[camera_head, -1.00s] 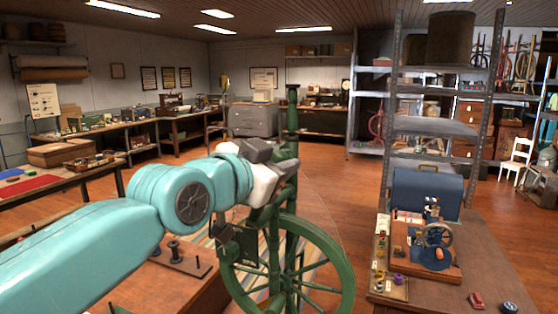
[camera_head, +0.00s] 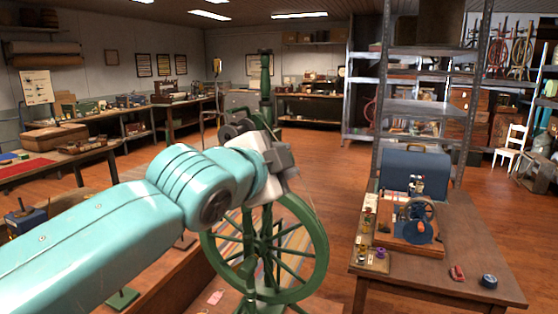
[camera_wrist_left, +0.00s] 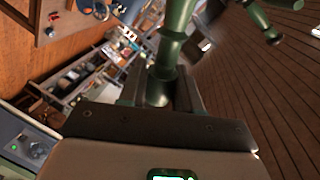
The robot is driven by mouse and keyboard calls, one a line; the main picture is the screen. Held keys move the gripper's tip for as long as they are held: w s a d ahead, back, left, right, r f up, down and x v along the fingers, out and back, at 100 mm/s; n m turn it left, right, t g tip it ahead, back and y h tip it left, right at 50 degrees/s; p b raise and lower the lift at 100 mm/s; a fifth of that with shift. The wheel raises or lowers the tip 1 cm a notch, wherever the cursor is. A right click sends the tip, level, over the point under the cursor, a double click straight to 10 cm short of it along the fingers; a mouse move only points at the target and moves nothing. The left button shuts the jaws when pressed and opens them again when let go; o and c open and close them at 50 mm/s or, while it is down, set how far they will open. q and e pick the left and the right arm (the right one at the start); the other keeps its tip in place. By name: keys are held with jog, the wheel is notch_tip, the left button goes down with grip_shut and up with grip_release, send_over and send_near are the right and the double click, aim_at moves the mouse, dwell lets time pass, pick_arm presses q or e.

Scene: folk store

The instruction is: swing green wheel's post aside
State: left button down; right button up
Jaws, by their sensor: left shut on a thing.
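The green spinning wheel (camera_head: 318,225) stands in the middle of the head view, its spoked wheel facing me. Its green turned post (camera_head: 266,90) rises above the wheel. My left gripper (camera_head: 277,155) reaches in from the left and is at the post, above the wheel rim. In the left wrist view the jaws (camera_wrist_left: 157,93) are shut on the green post (camera_wrist_left: 170,50), which runs up between them. In the head view my wrist and gripper hide the part of the post that is held. My right gripper is in neither view.
A wooden table (camera_head: 455,235) at the right bears a blue case (camera_head: 415,172), a small machine (camera_head: 418,212) and small items. A metal shelf (camera_head: 385,90) stands behind it. Long benches line the left and back walls. Open wooden floor (camera_head: 335,170) lies behind the wheel.

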pick_arm(q)
jog(key=shift+s+d+f+m+y+b, duration=0.15)
jog(key=shift+d+f+m+b, duration=0.15)
jog(key=shift+f+m+b, duration=0.5)
jog(key=shift+d+f+m+y+b, duration=0.15)
jog(key=shift+d+f+m+b, duration=0.15)
jog(key=shift+f+b, duration=0.45)
jog(key=shift+f, duration=0.35)
jog(key=c, duration=1)
grip_release()
jog(key=shift+o, duration=0.6)
jog(key=shift+s+r, duration=0.1)
jog(key=shift+s, duration=0.05)
jog(key=b+v, duration=0.2)
jog(key=v, duration=1.4)
